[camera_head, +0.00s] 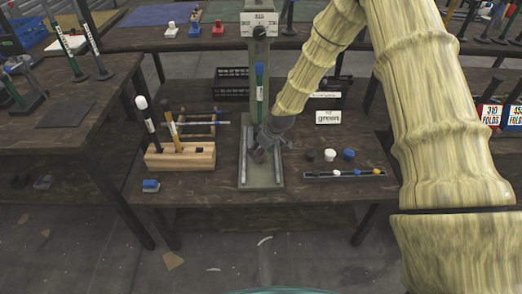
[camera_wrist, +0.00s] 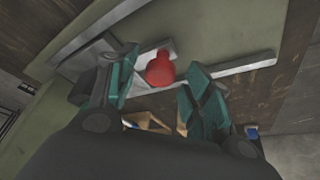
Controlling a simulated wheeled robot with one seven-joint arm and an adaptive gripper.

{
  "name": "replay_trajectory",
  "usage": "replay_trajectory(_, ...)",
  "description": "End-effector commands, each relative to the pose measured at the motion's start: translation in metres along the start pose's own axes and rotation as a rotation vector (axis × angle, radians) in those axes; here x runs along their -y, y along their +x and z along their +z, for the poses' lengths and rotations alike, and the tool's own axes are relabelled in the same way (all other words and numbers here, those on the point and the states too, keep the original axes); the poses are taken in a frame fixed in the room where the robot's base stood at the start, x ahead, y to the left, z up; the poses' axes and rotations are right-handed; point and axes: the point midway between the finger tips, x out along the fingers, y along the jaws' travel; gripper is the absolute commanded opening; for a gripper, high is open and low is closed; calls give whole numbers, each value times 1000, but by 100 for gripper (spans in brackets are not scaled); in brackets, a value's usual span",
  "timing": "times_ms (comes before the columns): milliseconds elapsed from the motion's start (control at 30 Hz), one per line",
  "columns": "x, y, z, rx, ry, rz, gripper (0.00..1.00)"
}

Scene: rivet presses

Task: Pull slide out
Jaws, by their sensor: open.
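The press (camera_head: 262,100) is a pale green column with a numbered plate at its top and a flat base (camera_head: 262,184) on the bench. Light metal rails (camera_wrist: 240,68) run along the base in the wrist view. A red knob (camera_wrist: 161,70) sits on a light metal piece between the rails, which looks like the slide (camera_wrist: 143,85). My gripper (camera_head: 260,155) is low over the base, and hides part of it. In the wrist view its teal fingers (camera_wrist: 160,84) are apart, one on each side of the knob. I cannot tell whether they touch it.
A wooden block (camera_head: 180,158) with upright tools stands left of the base. A blue-topped lever (camera_head: 259,80) rises by the column. A sign (camera_head: 328,117), small knobs (camera_head: 330,155) and a narrow rack (camera_head: 345,174) lie to the right. The bench's front edge is close.

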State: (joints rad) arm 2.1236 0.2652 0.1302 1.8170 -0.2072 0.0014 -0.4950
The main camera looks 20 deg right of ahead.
Motion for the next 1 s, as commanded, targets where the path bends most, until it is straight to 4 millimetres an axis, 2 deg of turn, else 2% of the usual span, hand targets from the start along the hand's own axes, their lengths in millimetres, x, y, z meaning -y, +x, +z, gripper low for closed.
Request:
replay_trajectory(333, 0, 2, 0, -1, 0, 0, 48)
replay_trajectory(600, 0, 2, 0, -1, 0, 0, 0)
replay_trajectory(1000, 8, -2, 7, 1, -1, -1, 0)
